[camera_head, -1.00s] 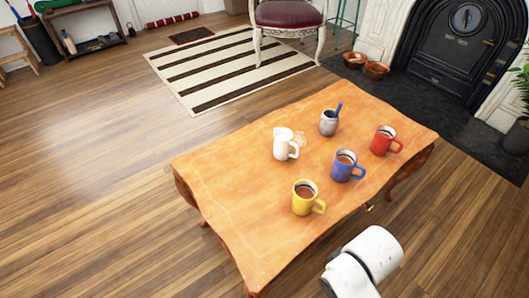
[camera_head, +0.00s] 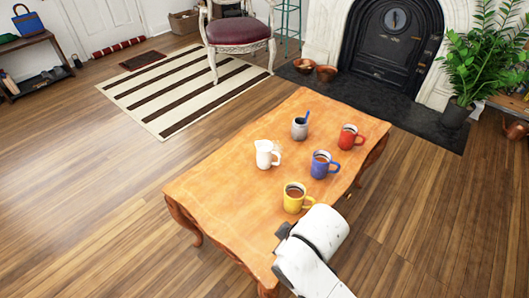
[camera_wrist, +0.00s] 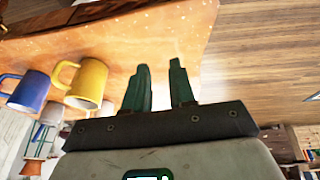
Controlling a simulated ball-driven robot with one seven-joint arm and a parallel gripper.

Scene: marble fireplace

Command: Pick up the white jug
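The white jug (camera_head: 264,154) stands upright on the wooden table (camera_head: 215,190), its handle towards the right. In the wrist view I cannot make it out for certain. My gripper (camera_wrist: 160,67) is open and empty, its two dark green fingers apart, with the table (camera_wrist: 150,45) behind and beside them. The gripper is hidden in the head view, where only my white arm shows over the table's near edge.
A yellow mug (camera_head: 294,198), a blue mug (camera_head: 320,166), a red mug (camera_head: 347,138) and a grey pot (camera_head: 299,129) with a blue utensil stand near the jug. The table's left half is clear. A chair (camera_head: 240,35) stands beyond.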

